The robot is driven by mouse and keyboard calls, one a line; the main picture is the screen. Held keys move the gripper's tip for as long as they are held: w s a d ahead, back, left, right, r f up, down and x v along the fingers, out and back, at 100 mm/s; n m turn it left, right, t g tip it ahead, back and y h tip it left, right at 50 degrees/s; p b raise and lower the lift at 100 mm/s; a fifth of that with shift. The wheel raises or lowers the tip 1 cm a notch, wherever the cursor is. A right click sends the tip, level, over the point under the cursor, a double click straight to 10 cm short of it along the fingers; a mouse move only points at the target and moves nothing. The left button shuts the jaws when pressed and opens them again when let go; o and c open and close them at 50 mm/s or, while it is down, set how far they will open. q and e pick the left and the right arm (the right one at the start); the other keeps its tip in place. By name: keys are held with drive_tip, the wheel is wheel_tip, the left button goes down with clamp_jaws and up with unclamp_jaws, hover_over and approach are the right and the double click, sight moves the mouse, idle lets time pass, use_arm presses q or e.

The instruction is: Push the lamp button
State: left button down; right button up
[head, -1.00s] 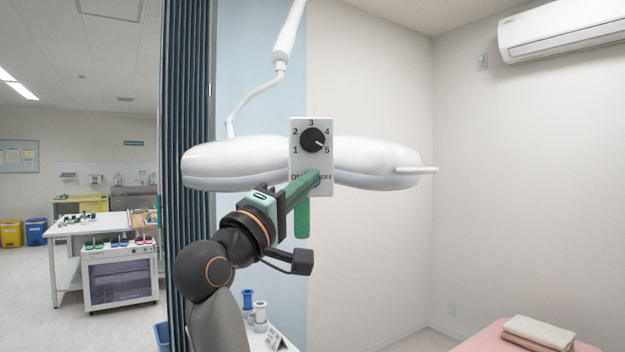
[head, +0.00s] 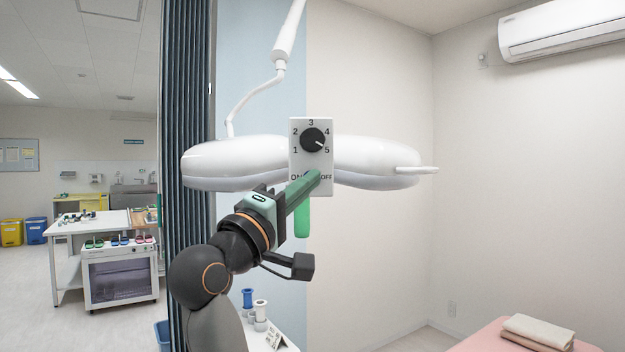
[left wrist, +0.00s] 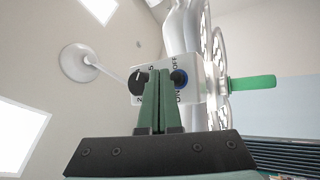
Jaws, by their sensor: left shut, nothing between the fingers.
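The white surgical lamp (head: 235,160) hangs from its arm, with a control panel (head: 325,187) at its middle. The panel has a black dial (head: 312,138) marked 1 to 5, with ON and OFF lettering below. The blue button (left wrist: 180,78) shows in the left wrist view, just right of my fingertips; in the head view it is mostly hidden behind them. My left gripper (head: 312,180) is shut and empty, its green fingers pointing at the panel's lower part. In the left wrist view the fingertips (left wrist: 159,76) lie between dial and button; contact cannot be told.
A green handle (head: 302,222) hangs below the panel. A dark folding curtain (head: 187,110) stands left of my arm. A pink bed (head: 490,338) with folded towels (head: 538,332) is at lower right. A small table (head: 290,338) with spools stands below. The space right of the lamp is clear.

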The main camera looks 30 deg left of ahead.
use_arm(q)
drive_tip(key=shift+d, duration=0.1)
drive_tip(key=s+d, duration=0.1)
drive_tip(key=s, duration=0.1)
drive_tip(key=s+d+p, duration=0.1)
drive_tip(key=s+d, duration=0.1)
drive_tip(key=shift+s+d, duration=0.3)
idle(0.5)
